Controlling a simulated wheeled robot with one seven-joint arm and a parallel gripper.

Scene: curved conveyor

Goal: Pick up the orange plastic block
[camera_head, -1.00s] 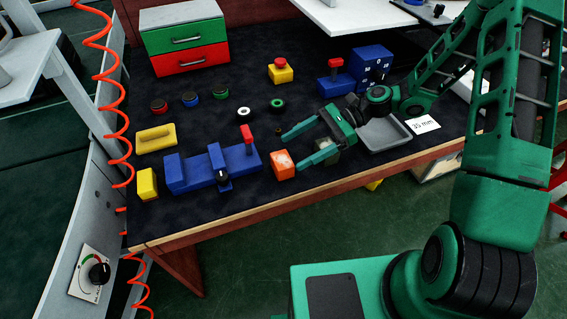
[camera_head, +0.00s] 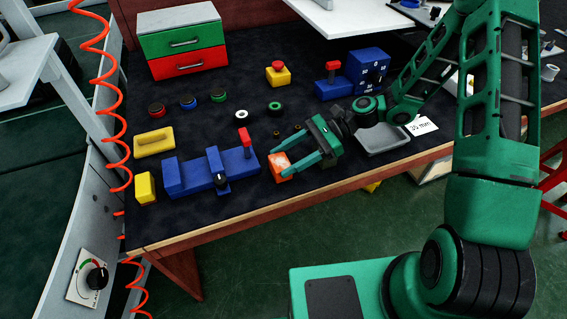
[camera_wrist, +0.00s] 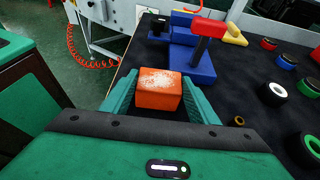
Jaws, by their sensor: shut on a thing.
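The orange plastic block (camera_head: 280,168) sits at the front of the dark bench top, just right of the blue fixture; its top has a worn whitish patch. It also shows in the wrist view (camera_wrist: 159,92), between the two green fingers. My gripper (camera_head: 281,162) reaches in from the right, low over the bench, with its fingers shut on the block's two sides. In the wrist view my gripper (camera_wrist: 160,95) has one finger on each side of the block. The block appears to rest on the bench; a clear gap under it does not show.
A blue fixture (camera_head: 190,178) with a red-topped lever (camera_head: 245,140) stands close left of the block. A grey tray (camera_head: 385,139) lies to the right. Several coloured rings and a yellow button box (camera_head: 279,75) stand behind. The bench's wooden front edge (camera_head: 230,222) is near.

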